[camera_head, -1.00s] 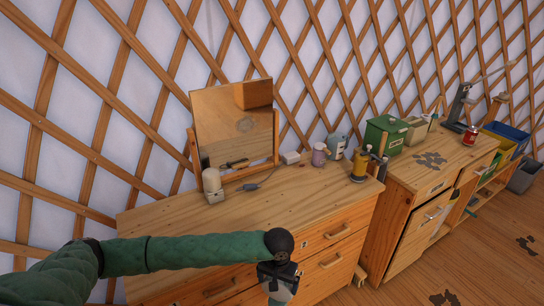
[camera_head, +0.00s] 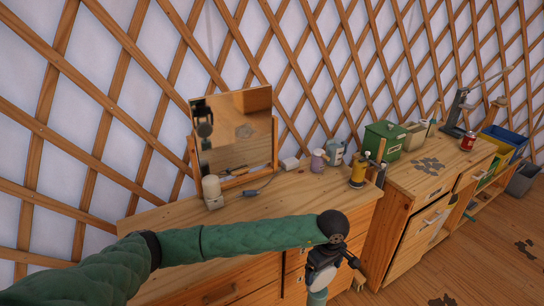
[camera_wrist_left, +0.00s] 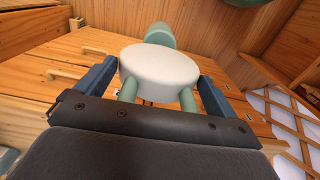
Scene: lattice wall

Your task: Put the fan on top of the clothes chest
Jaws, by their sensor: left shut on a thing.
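My left gripper (camera_head: 320,280) is shut on a pale thing, seemingly the fan, in front of the wooden chest of drawers. In the head view only a small pale green part of the fan (camera_head: 317,297) shows below the gripper, at the bottom edge. In the left wrist view, the fan (camera_wrist_left: 160,66) has a white round disc with pale green parts, between the two dark fingers. The chest (camera_head: 258,211), seemingly the clothes chest, has a wooden top and drawers with wooden handles. My arm covers part of its front. My right gripper is not in view.
A tilting mirror (camera_head: 232,130), a white cylinder (camera_head: 212,190), a mug (camera_head: 318,160), a jug (camera_head: 335,152) and a yellow bottle (camera_head: 359,170) stand on the chest. Its front top is bare. A second cabinet (camera_head: 415,178) with a green box (camera_head: 384,140) stands to the right.

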